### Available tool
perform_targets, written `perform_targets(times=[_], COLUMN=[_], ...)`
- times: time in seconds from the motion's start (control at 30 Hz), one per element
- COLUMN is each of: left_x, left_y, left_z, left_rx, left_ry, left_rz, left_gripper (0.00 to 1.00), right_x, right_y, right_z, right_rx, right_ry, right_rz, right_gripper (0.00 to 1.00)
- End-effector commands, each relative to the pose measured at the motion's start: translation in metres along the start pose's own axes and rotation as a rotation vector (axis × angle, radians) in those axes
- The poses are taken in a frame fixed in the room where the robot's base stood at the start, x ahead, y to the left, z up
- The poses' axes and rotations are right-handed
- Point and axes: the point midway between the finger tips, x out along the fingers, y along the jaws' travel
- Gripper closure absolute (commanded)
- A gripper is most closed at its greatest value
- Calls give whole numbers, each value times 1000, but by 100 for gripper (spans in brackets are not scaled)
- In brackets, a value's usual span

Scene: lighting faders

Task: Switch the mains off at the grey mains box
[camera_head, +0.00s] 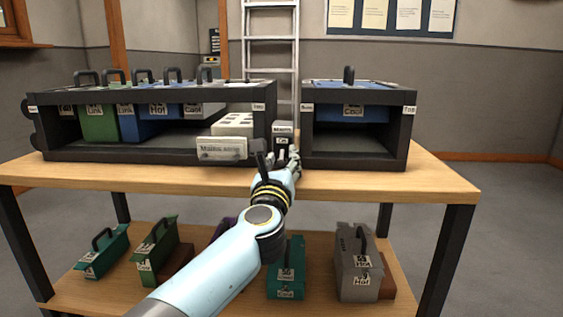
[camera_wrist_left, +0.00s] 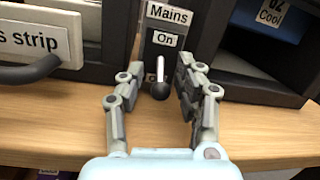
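The grey mains box (camera_head: 283,130) stands on the table between the two black racks. In the left wrist view its dark front (camera_wrist_left: 165,25) carries a "Mains" label and an "On" label. Below them a thin metal lever with a black ball knob (camera_wrist_left: 160,91) sticks out. My left gripper (camera_head: 280,158) is at the front of the box, partly covering its lower part. In the left wrist view my left gripper (camera_wrist_left: 158,74) is open, one finger on each side of the lever, with gaps visible on both sides. My right gripper is not in view.
A wide black rack (camera_head: 150,156) with handled modules stands left, a smaller black rack (camera_head: 350,161) close right. A "Mains strip" sign (camera_head: 222,149) with a dark handle is just left of the gripper. Several modules sit on the lower shelf (camera_head: 325,290). The table's right front is clear.

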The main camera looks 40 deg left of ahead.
Motion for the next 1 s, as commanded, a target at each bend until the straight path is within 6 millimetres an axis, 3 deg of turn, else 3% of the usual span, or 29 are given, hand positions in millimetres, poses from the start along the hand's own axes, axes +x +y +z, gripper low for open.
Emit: perform_targets(times=[0.37,0.8,1.0], left_x=[-7,-96,-118], left_y=[0,1,0], left_z=[-1,-1,-1], left_rx=[0,0,0], left_ry=[2,4,2], left_rz=[0,3,1], left_gripper=[61,61,61], right_x=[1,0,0], right_y=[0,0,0], right_z=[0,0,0], right_rx=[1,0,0], right_ry=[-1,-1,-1], right_rz=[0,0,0], right_gripper=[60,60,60])
